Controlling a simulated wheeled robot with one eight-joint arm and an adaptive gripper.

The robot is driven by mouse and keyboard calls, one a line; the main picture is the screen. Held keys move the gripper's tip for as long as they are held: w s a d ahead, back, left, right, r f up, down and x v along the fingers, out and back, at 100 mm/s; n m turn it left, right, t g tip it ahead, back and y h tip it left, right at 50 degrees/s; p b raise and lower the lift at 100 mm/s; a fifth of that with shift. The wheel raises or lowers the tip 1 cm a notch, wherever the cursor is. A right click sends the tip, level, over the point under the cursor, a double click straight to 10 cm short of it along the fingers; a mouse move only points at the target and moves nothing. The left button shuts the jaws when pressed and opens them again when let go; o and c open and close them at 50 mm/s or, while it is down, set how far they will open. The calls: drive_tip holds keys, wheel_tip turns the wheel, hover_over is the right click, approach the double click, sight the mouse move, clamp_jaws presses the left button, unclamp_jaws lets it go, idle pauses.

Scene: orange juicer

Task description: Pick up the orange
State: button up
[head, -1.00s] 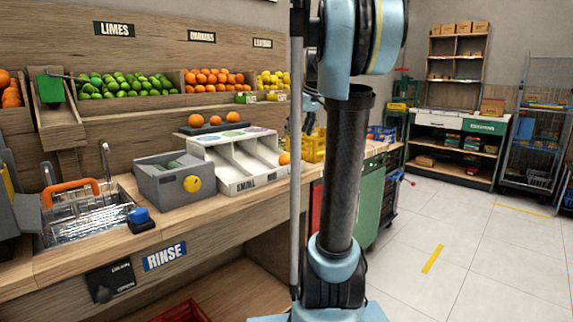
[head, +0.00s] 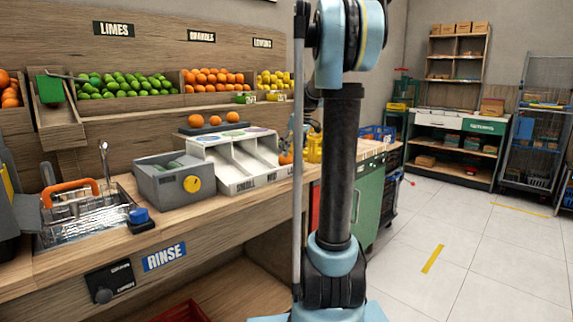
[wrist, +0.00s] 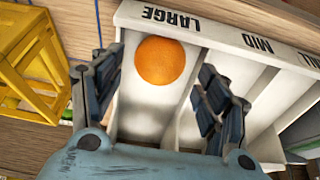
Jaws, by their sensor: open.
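The orange (wrist: 160,62) sits in the LARGE lane of the white sorter (wrist: 190,28), near the lane's labelled end. In the wrist view my gripper (wrist: 158,70) is open, with one dark finger on each side of the orange and a gap visible on the right. Whether the left finger touches it I cannot tell. In the head view the orange (head: 285,158) shows at the sorter's right end, partly behind my arm. My gripper is mostly hidden there by my own arm.
A yellow crate (wrist: 35,65) stands left of the sorter in the wrist view. The sorter's lane walls rise close to my fingers.

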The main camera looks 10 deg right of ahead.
sight(289, 154)
drive_tip(key=shift+x, duration=3)
drive_tip(key=shift+w+a+r, duration=0.1)
drive_tip(key=shift+w+r, duration=0.05)
drive_tip(key=shift+w, duration=0.05)
drive_tip(key=c, duration=1.1)
drive_tip(key=shift+o, duration=0.2)
